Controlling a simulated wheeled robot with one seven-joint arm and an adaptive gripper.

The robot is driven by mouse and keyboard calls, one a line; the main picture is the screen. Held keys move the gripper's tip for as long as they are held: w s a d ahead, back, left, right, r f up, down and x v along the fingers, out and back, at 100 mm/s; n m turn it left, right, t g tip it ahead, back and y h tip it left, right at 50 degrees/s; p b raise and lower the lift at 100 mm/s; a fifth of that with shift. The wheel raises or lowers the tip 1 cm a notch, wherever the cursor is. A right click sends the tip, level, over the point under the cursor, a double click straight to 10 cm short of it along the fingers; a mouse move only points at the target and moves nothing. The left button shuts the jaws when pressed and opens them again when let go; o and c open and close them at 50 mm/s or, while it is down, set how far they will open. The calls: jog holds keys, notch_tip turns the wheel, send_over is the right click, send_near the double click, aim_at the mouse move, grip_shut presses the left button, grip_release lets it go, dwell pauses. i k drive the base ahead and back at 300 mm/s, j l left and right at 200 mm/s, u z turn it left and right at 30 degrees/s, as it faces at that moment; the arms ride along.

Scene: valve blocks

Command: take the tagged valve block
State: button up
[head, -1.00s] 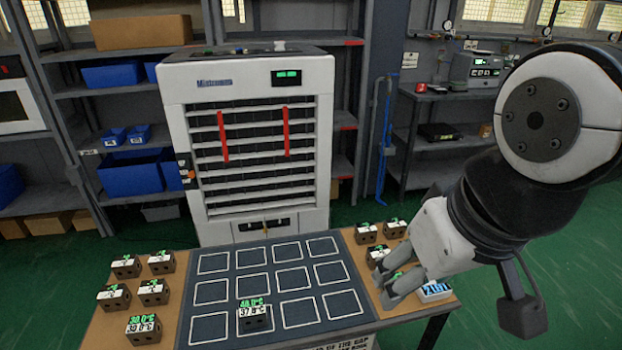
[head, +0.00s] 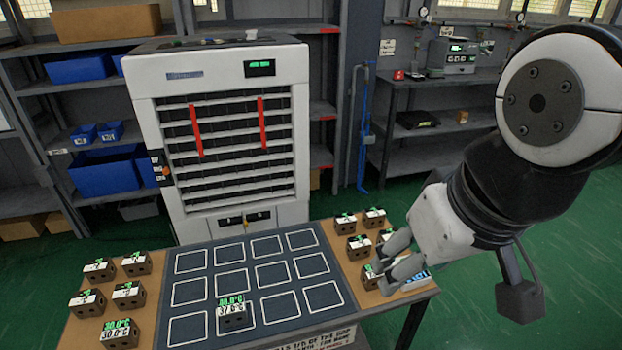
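Dark valve blocks with white labels and green marks stand on the table. One (head: 234,315) sits in a front square of the grid mat, with a larger readout on it. Several stand at the left, among them a front one with a large readout (head: 119,335). Others stand at the right, such as a back block (head: 345,223) and a nearer one (head: 358,247). I cannot tell which block is the tagged one. My gripper (head: 385,264) is at the right-hand group, its two grey fingers apart. It partly hides a front-right block (head: 371,278); contact cannot be told.
The dark mat (head: 228,284) has white-outlined squares, mostly empty. A blue-and-white item (head: 417,281) lies partly hidden beside my gripper at the table's right edge. A white cabinet (head: 228,130) stands behind the table (head: 335,325). Green floor is open at the right.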

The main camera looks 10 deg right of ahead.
aim_at(369, 281)
jog(key=j+z, duration=0.15)
jog(key=z, duration=0.2)
jog(key=j+z, duration=0.2)
jog(key=z, duration=0.15)
jog(key=k+j+z, duration=0.1)
jog(key=z, duration=0.25)
